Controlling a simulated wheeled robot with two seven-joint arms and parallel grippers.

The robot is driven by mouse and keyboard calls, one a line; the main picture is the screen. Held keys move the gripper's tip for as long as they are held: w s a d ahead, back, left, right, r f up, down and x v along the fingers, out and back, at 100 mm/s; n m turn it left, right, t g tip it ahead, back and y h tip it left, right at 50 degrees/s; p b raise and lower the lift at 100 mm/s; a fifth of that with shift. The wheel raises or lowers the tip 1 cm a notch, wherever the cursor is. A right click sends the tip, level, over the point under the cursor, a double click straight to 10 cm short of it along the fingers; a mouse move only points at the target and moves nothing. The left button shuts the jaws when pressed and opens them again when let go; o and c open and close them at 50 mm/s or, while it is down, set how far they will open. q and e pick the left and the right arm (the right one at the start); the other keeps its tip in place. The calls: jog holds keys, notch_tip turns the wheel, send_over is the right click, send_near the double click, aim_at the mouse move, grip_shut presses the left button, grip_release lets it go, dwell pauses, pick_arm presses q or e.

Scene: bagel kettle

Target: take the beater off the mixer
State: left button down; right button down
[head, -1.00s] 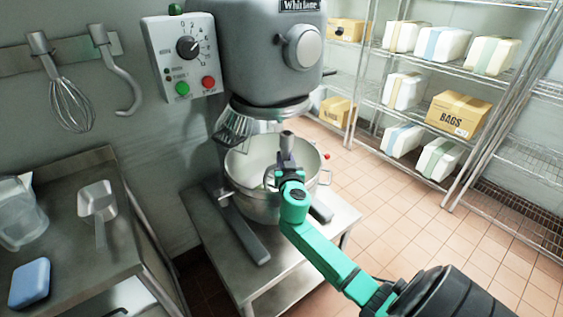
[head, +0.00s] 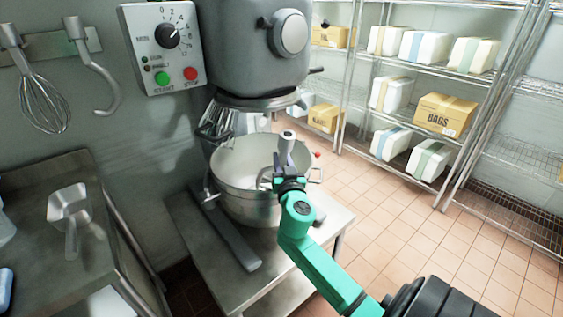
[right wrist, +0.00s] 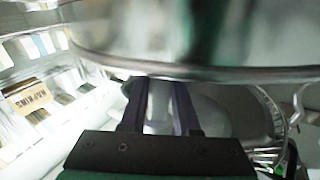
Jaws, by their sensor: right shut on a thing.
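The grey mixer (head: 255,50) stands at the middle, with its steel bowl (head: 237,205) below its head. My right gripper (head: 287,168), on the green arm, is at the front right of the bowl. It is shut on the beater (head: 286,146), whose pale shaft stands up above the jaws. The shaft's top is apart from the mixer head. The beater's lower part is mostly hidden by the gripper. In the right wrist view a pale part of the beater (right wrist: 159,105) lies between the two dark fingers. My left gripper is not in view.
A wire guard (head: 217,122) hangs under the mixer head at left. The bowl stands over a steel table (head: 215,265). A whisk (head: 42,100) and a hook (head: 98,75) hang on the wall. A counter with a scoop (head: 70,208) is at left. Shelves (head: 400,95) stand behind; open floor lies at right.

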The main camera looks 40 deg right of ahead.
aim_at(287, 141)
jog(key=shift+t, duration=0.3)
jog(key=r+p, duration=0.1)
jog(key=r, duration=0.1)
jog(key=s+r+p, duration=0.1)
jog(key=r, duration=0.2)
jog(key=r+p, duration=0.2)
jog(key=r, duration=0.1)
jog(key=shift+s+r, duration=0.1)
jog(key=shift+s, duration=0.2)
jog(key=s+r+p, duration=0.6)
jog(key=r, duration=0.3)
jog(key=shift+m, duration=0.3)
jog(key=shift+a+p, duration=0.1)
jog(key=shift+p, duration=0.25)
